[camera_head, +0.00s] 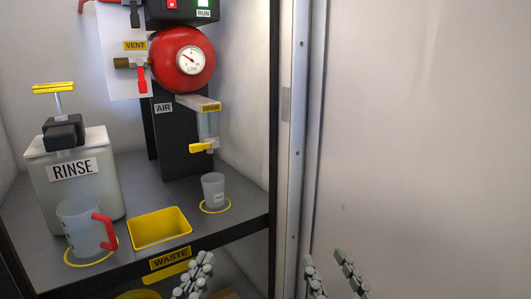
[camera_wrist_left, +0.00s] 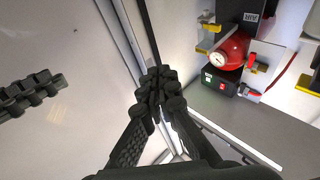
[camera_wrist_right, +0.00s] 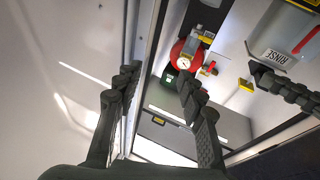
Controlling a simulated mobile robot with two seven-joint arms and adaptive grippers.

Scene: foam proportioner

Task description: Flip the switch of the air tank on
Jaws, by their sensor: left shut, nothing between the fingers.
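The red round air tank (camera_head: 182,60) with a white gauge hangs above the black AIR stand (camera_head: 175,130) in the cabinet. A black box (camera_head: 185,14) on top of it carries a red switch (camera_head: 172,4) and a green RUN light (camera_head: 204,4), cut by the top edge. The left wrist view shows the tank (camera_wrist_left: 232,50) and box (camera_wrist_left: 217,84) turned over. My left gripper (camera_head: 195,275) is shut and empty, low in front of the shelf. My right gripper (camera_head: 335,275) is open and empty, in front of the white panel. Both are well below and apart from the tank.
The RINSE container (camera_head: 75,180), a red-handled jug (camera_head: 82,228), a yellow WASTE tray (camera_head: 160,240) and a small cup (camera_head: 213,187) stand on the shelf. A red VENT lever (camera_head: 142,80) is left of the tank. The metal cabinet frame (camera_head: 292,130) borders the right side.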

